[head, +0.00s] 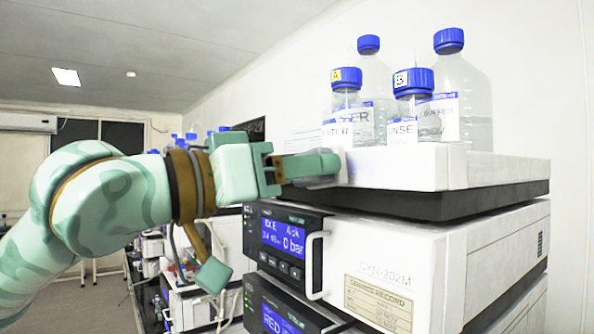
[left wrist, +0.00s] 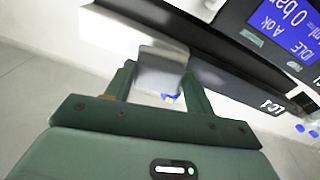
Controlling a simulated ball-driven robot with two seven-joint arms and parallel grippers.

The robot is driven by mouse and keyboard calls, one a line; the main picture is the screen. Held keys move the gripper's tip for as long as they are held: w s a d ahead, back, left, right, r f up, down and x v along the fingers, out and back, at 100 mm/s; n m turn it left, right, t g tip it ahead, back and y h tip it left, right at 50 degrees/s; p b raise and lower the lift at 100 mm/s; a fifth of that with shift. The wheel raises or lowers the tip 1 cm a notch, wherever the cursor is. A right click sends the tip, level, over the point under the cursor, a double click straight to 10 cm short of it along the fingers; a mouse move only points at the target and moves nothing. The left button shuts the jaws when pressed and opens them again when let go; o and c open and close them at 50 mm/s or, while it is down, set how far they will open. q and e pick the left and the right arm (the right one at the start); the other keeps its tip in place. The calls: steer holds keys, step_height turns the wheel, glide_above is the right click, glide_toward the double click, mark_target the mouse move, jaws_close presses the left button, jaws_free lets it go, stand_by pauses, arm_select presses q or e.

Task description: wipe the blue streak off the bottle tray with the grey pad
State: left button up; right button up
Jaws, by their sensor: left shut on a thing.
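The white bottle tray (head: 405,168) sits on top of the instrument stack in the head view, with several blue-capped bottles standing on it. My left gripper (head: 318,166) is at the tray's left end, fingers pointing right along it. It is shut on the grey pad (head: 318,183), which shows partly below the finger. In the left wrist view the pad (left wrist: 161,70) sits between the two fingers of my left gripper (left wrist: 160,84). I cannot tell whether the pad touches the tray. The blue streak is not visible in either view. My right gripper is not in view.
Bottles marked A (head: 346,110) and B (head: 414,105) stand at the tray's front, with taller bottles (head: 461,95) behind. Below is an instrument module (head: 440,265) with a lit display and a white handle (head: 312,266). More blue-capped bottles are in the background.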

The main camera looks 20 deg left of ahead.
arm_select(q)
steer(key=shift+x, duration=0.9)
steer(key=shift+f, duration=0.1)
steer(key=shift+s+d+b, duration=0.55)
steer(key=shift+s+d, duration=0.2)
steer(key=shift+d, duration=0.2)
steer(key=shift+s+d+b, duration=0.55)
steer(key=shift+s+d, duration=0.25)
steer(key=shift+d, duration=0.15)
steer(key=shift+s+d+b, duration=0.35)
steer(key=shift+s+d, duration=0.1)
steer(key=shift+d, duration=0.25)
steer(key=shift+s+d+b, duration=0.3)
steer(key=shift+s+d, duration=0.2)
steer(key=shift+d, duration=0.2)
steer(key=shift+b, duration=0.3)
steer(key=shift+w+a, duration=0.75)
steer(key=shift+a, duration=0.2)
steer(key=shift+w+a, duration=0.7)
steer(key=shift+a, duration=0.25)
steer(key=shift+w+a+p, duration=0.3)
steer(key=shift+w+a, duration=0.85)
steer(key=shift+a, duration=0.3)
